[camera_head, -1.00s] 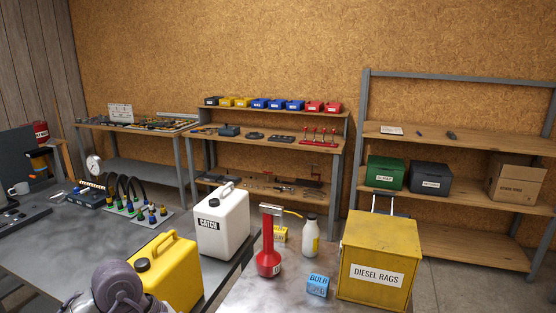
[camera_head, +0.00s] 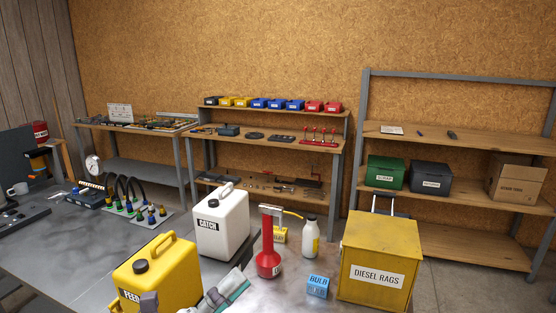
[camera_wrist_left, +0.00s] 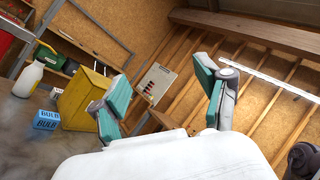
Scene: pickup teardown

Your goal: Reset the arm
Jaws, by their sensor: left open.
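My left gripper (camera_head: 228,290) shows at the bottom edge of the head view, with grey links and teal finger pads. It is just right of the yellow FEED jug (camera_head: 160,275) and in front of the white CATCH jug (camera_head: 222,222). In the left wrist view the gripper (camera_wrist_left: 160,98) has its fingers spread wide, with nothing between the pads. My right gripper is not in view.
Near the left gripper stand a red hand pump (camera_head: 268,262), a white bottle (camera_head: 310,238), a blue BULB box (camera_head: 318,286) and a yellow DIESEL RAGS box (camera_head: 378,265). Shelves (camera_head: 460,195) line the back wall. Bare bench shows beside the pump.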

